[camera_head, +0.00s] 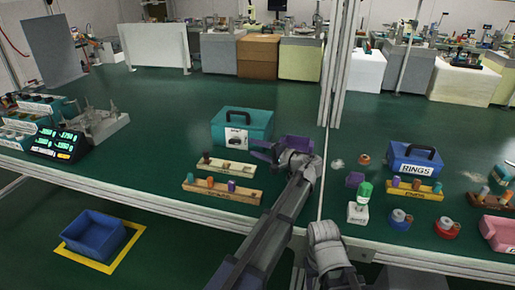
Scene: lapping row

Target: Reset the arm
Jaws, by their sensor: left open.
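My left arm reaches up from the bottom middle over the green table (150,165). My left gripper (257,150) is at the arm's far end, in front of the teal case. Its purple fingers point left and stand apart, with nothing seen between them. Part of my other arm shows at the bottom middle, and its gripper is not in view.
A teal case (232,126) and two wooden racks (232,168) (215,190) with coloured pegs stand near my left gripper. A blue RINGS case (412,160) and a green-topped bottle (363,199) stand to the right.

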